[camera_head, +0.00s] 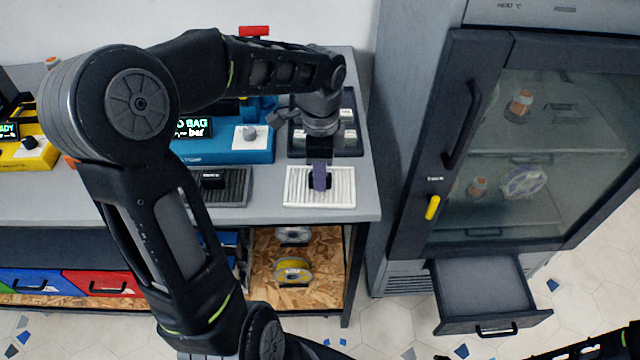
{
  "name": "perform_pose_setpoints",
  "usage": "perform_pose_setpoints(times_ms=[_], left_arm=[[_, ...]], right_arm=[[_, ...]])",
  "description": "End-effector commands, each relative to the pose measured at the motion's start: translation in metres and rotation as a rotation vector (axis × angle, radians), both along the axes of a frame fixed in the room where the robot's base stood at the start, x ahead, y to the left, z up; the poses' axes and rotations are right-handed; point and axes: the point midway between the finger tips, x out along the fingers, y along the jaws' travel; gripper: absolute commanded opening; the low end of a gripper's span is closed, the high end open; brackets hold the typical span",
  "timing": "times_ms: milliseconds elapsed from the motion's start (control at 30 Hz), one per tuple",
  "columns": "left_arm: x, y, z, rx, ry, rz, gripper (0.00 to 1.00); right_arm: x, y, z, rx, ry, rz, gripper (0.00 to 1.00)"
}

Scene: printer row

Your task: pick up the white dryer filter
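The white dryer filter (341,194) lies flat on the grey bench top near its right front corner, a ribbed white panel with a small black grip in its middle. My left gripper (319,183) points down from above with its fingers at this black grip. The fingers overlap in this view and cover part of the grip, so I cannot tell whether they are closed on it. The filter looks flat on the bench. A black part of my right arm shows at the bottom right edge; its gripper is not in view.
A dark ribbed filter (236,187) lies just left of the white one. A blue machine (222,150) and a dark tray (349,140) stand behind. A grey cabinet with a glass door (560,150) stands right, its lower drawer (482,287) pulled out. Spools (293,271) sit under the bench.

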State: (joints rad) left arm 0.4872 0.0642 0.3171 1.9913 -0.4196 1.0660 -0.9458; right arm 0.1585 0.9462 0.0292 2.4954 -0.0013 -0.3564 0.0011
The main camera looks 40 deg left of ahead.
Motion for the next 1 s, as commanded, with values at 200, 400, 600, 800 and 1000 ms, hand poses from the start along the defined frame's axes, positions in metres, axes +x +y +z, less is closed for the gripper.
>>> perform_pose_setpoints(times_ms=[200,400,600,800,1000], left_arm=[[0.000,0.000,0.000,0.000,0.000,0.000,0.14],[0.000,0.000,0.000,0.000,0.000,0.000,0.00],[0.000,0.000,0.000,0.000,0.000,0.000,0.00],[0.000,0.000,0.000,0.000,0.000,0.000,0.00],[0.001,0.000,0.010,0.002,-0.002,0.000,0.00]], right_arm=[[0.000,0.000,0.000,0.000,0.000,0.000,0.36],[0.000,0.000,0.000,0.000,0.000,0.000,0.36],[0.000,0.000,0.000,0.000,0.000,0.000,0.36],[0.000,0.000,0.000,0.000,0.000,0.000,0.36],[0.000,0.000,0.000,0.000,0.000,0.000,0.36]])
